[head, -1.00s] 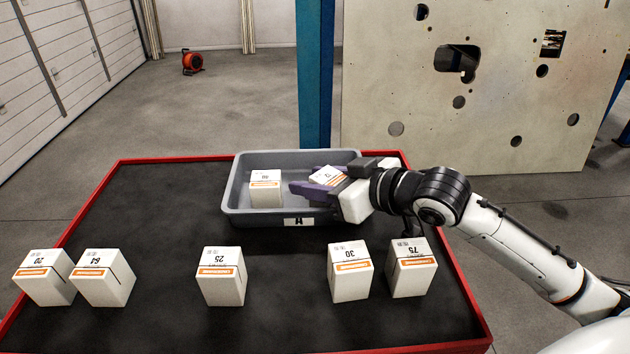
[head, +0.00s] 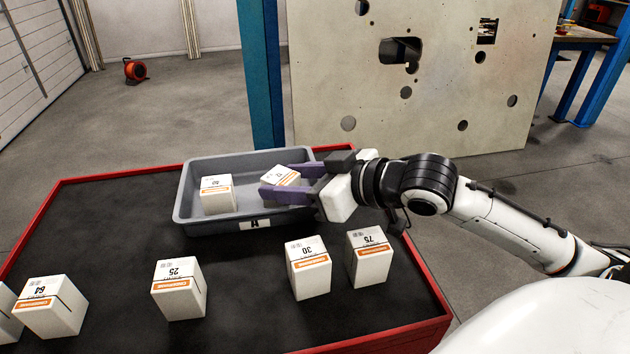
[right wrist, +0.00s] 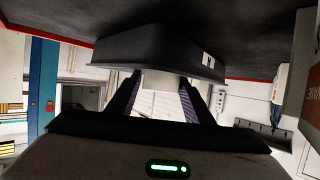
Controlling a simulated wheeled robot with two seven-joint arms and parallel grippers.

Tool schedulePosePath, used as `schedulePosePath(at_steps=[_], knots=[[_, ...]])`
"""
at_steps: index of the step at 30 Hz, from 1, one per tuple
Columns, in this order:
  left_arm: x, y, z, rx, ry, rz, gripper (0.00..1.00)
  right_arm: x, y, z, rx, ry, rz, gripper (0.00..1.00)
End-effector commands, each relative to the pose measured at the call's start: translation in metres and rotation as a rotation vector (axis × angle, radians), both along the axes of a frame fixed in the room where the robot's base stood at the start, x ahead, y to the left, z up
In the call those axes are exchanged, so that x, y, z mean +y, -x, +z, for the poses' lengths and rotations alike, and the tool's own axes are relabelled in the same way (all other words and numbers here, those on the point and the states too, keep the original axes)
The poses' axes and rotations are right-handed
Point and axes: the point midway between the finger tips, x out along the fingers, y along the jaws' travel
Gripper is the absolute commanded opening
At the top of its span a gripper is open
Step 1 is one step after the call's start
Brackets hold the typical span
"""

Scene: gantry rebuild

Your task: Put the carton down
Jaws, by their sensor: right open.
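A white carton with an orange stripe (head: 284,174) is in the right part of the grey tray (head: 186,212). Its lower part is hidden by the near finger and the tray wall, so I cannot tell whether it rests on the tray floor. My right gripper (head: 277,182) is open, with one purple finger on each side of this carton. In the right wrist view, a pale carton face (right wrist: 162,82) shows between the two fingers, below the tray's dark wall (right wrist: 150,45). My left gripper is not in view.
Another carton (head: 218,196) stands in the tray's left part. Several cartons stand in front on the dark, red-edged table, among them cartons 25 (head: 180,290), 30 (head: 308,270) and 75 (head: 369,258). A blue post (head: 262,75) and a holed panel (head: 420,90) stand behind.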

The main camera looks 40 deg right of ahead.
Motion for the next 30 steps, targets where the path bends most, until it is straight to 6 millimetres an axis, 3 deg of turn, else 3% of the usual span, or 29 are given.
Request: schedulePosePath(at_steps=[8, 10, 15, 21, 30], knots=[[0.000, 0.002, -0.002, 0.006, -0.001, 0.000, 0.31, -0.011, 0.036, 0.014, 0.004, 0.003, 0.002, 0.47], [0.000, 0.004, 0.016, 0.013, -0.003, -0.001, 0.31, -0.011, 0.041, 0.025, 0.007, -0.005, 0.004, 0.47], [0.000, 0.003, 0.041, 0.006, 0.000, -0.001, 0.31, -0.015, 0.051, 0.028, 0.005, -0.006, 0.005, 0.47], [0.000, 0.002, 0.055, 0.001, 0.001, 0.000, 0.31, -0.019, 0.059, 0.028, 0.002, -0.001, 0.001, 0.47], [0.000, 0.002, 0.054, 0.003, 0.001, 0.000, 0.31, -0.020, 0.061, 0.027, 0.000, 0.001, 0.002, 0.47]])
